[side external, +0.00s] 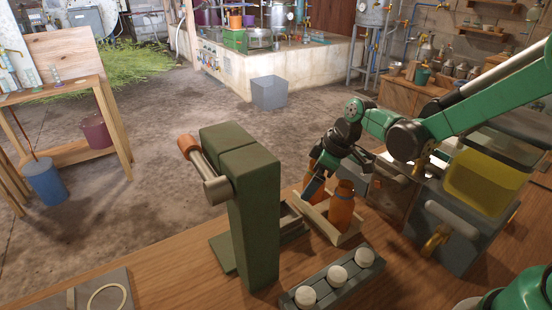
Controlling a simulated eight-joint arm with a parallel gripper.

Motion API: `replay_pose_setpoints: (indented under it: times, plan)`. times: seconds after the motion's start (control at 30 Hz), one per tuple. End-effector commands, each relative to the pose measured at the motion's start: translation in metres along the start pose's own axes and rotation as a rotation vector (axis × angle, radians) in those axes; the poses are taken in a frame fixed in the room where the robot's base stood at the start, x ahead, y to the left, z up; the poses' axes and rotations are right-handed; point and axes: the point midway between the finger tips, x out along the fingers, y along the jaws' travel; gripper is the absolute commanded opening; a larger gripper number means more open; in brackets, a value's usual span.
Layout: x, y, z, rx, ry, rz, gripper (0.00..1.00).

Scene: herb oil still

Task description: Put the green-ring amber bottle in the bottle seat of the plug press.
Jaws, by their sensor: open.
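Two amber bottles stand in a pale wooden tray (322,228) on the bench. The nearer bottle (341,212) shows plainly, with a dark band near its neck. The farther bottle (313,172) is partly hidden by my gripper. I cannot tell which bottle has the green ring. My gripper (309,190) is open, pointing down and left beside the bottles at the tray; whether it touches one is unclear. The plug press (252,215) is a tall green block with an orange-handled lever, left of the tray. Its bottle seat is hidden behind the column.
A dark rack (332,283) with three white round plugs lies in front of the tray. A grey machine (440,228) and a yellow bin (487,183) stand at right. A grey board (92,297) lies front left. Bench between board and press is clear.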

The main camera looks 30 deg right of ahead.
Motion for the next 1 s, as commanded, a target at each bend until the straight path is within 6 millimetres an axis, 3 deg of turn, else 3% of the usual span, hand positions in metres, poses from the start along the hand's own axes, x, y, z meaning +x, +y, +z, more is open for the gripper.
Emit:
replay_pose_setpoints:
  times: [0.27,0.6,1.0]
  plan:
    - [0.0020,-0.0001,0.0001,0.000,0.000,0.000,0.94]
    - [0.0017,0.0000,0.0001,0.001,0.000,0.000,0.01]
    - [-0.0007,0.0001,-0.0009,0.001,0.000,0.000,0.00]
